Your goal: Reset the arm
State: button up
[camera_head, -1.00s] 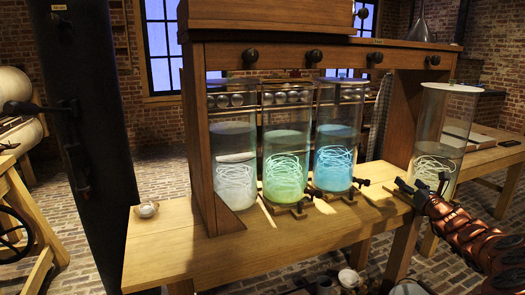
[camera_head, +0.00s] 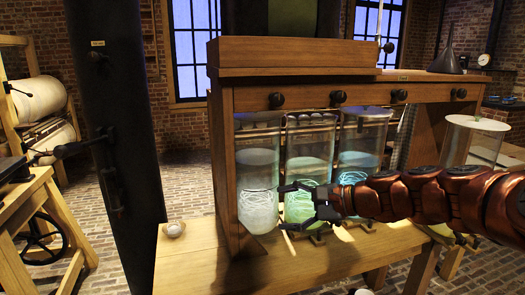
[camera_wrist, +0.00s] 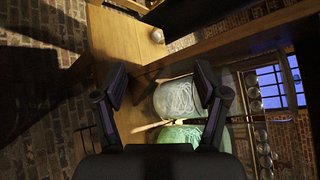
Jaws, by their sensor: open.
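My gripper (camera_head: 290,207) is open and empty, with its jaws pointing left in front of the green and pale jars. It also shows in the wrist view (camera_wrist: 160,82), with a gap between the fingertips. The pale jar (camera_head: 257,185) stands upright in the wooden frame (camera_head: 240,100); it also shows in the wrist view (camera_wrist: 174,97). The green jar (camera_head: 308,165) is beside it, partly hidden by my gripper, and shows in the wrist view (camera_wrist: 180,133). The blue jar (camera_head: 358,140) has its lower part hidden by my arm. A fourth jar (camera_head: 472,140) stands at the right, its lower part also hidden.
A dark column (camera_head: 115,150) stands left of the bench. Several black knobs line the frame's upper beam. Brick floor (camera_head: 130,215) lies around the bench.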

jog(key=s+a+f+n+g+h+p, duration=0.25)
jog(key=s+n+g+h+p, duration=0.35)
jog(key=s, duration=1.1)
jog(key=s+d+f+n+g+h+p, duration=0.1)
jog(key=s+d+f+n+h+p, duration=0.2)
jog(key=s+d, duration=1.2)
jog(key=s+n+h+p, duration=0.1)
jog(key=s+n+h, duration=0.1)
jog(key=n+h, duration=0.1)
jog(key=shift+s+g+h+p, duration=0.3)
jog(key=shift+s+p, duration=0.05)
jog(key=shift+s, duration=0.05)
jog(key=shift+f, duration=0.1)
